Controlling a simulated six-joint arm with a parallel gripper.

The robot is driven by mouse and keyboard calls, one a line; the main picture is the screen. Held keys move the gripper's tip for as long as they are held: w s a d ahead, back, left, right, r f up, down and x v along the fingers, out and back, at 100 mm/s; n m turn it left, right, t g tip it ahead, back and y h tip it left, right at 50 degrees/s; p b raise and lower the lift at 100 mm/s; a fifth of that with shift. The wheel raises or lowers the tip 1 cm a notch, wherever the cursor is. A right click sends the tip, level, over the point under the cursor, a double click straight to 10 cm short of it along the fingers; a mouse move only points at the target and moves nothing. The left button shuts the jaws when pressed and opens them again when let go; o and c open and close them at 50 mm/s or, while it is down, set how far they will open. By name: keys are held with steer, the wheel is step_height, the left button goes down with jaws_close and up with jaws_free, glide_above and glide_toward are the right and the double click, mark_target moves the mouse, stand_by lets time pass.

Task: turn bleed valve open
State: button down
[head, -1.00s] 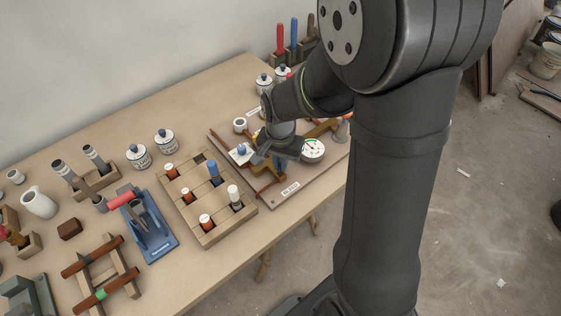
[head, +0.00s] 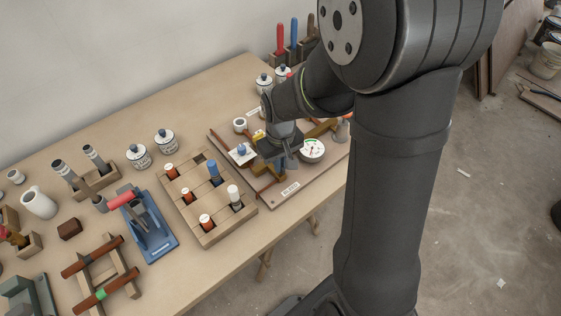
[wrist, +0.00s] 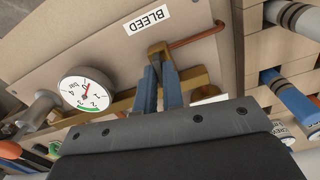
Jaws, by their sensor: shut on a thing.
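The bleed valve (wrist: 158,47) is a brass-coloured fitting on the board, beside the white BLEED label (wrist: 148,20). My gripper (wrist: 160,68) points down at it, with its two blue-grey fingers on either side of the valve's handle, shut on it. The handle is mostly hidden between the fingers, so its exact angle is unclear. In the head view my gripper (head: 282,160) sits low over the board (head: 300,187), left of the round white gauge (head: 312,149). The gauge face also shows in the wrist view (wrist: 87,88), with a red needle and green arc.
Brass and copper pipes (wrist: 198,37) run across the board close around the fingers. A blue knob on a white plate (head: 241,151) lies just left of my gripper. A wooden block with coloured pegs (head: 208,227) stands farther left.

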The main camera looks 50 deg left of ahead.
steer(key=shift+n, duration=0.7)
steer(key=c, duration=1.5)
jaws_free()
steer(key=shift+c, duration=0.2)
steer(key=shift+r, duration=0.1)
step_height(320, 180, up, 17)
steer(key=shift+r, duration=0.15)
step_height(320, 180, down, 18)
steer(key=shift+r, duration=0.25)
